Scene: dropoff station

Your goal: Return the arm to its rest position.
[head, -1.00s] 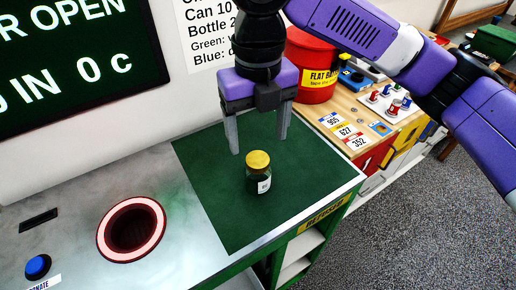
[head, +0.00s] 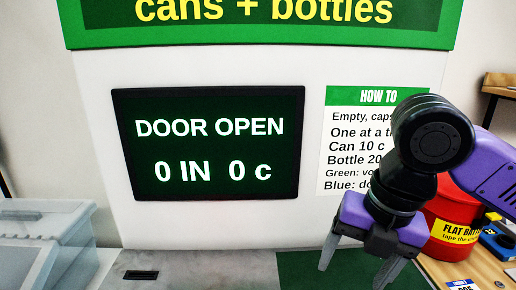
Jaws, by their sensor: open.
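My arm comes in from the right in the head view, with its purple and black links. My gripper (head: 355,272) hangs at the lower right with its two grey fingers apart and nothing visible between them. It is above the green mat (head: 305,268), of which only the far part shows. The yellow-lidded jar seen earlier on the mat is outside the present view.
A screen (head: 208,143) reads "DOOR OPEN, 0 IN 0 c". A how-to sign (head: 345,150) is beside it. A red battery bucket (head: 452,212) stands right of my gripper on a wooden bench (head: 450,270). A grey lidded bin (head: 45,240) is at left. A dark slot (head: 141,274) marks the counter.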

